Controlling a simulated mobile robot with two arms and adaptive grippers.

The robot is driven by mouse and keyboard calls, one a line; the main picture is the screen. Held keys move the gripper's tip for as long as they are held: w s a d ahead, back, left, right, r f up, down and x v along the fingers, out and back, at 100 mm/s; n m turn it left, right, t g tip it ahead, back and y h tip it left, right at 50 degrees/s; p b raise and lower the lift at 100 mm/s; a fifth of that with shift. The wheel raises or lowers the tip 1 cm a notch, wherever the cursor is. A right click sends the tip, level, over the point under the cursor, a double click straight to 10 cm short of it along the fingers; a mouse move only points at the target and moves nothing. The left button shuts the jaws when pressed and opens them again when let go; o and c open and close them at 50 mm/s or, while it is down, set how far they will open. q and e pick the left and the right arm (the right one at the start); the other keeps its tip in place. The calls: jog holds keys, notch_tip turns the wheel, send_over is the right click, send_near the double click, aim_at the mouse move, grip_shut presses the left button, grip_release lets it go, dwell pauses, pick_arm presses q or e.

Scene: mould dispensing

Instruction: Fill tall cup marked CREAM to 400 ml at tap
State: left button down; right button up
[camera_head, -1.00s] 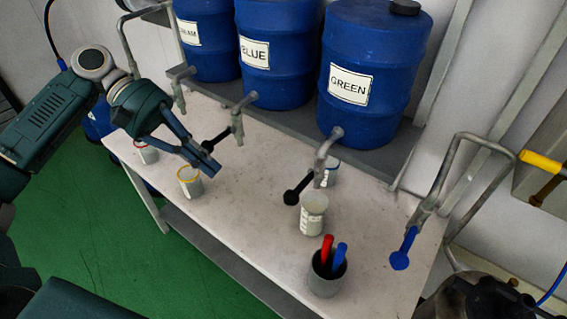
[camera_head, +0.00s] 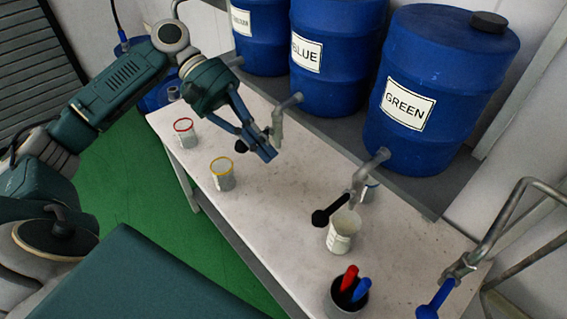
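A pale, tall cup (camera_head: 341,234) with small, unreadable markings stands upright on the white table, below the green drum's tap (camera_head: 366,175) and its black handle (camera_head: 330,211). The cup's contents are not clear. The leftmost drum (camera_head: 241,22) has a partly blurred label and is cut by the frame top; its tap is largely hidden behind my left arm. My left gripper (camera_head: 264,149) is in front of the blue drum's tap (camera_head: 277,122). Its fingertips look close together, and the tap's black handle end (camera_head: 240,146) shows beside them. Contact is unclear. My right gripper is out of view.
A red-rimmed cup (camera_head: 184,133) and a yellow-rimmed cup (camera_head: 222,176) stand at the table's left. A dark pot (camera_head: 343,302) holds red and blue sticks. A blue-handled tap (camera_head: 434,298) is at right.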

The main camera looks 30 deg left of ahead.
pick_arm(q)
jog(key=p, duration=0.1)
send_near(332, 209)
jog(key=s+d+f+p, duration=0.2)
jog(key=d+f, duration=0.1)
jog(key=shift+s+d+f, duration=0.25)
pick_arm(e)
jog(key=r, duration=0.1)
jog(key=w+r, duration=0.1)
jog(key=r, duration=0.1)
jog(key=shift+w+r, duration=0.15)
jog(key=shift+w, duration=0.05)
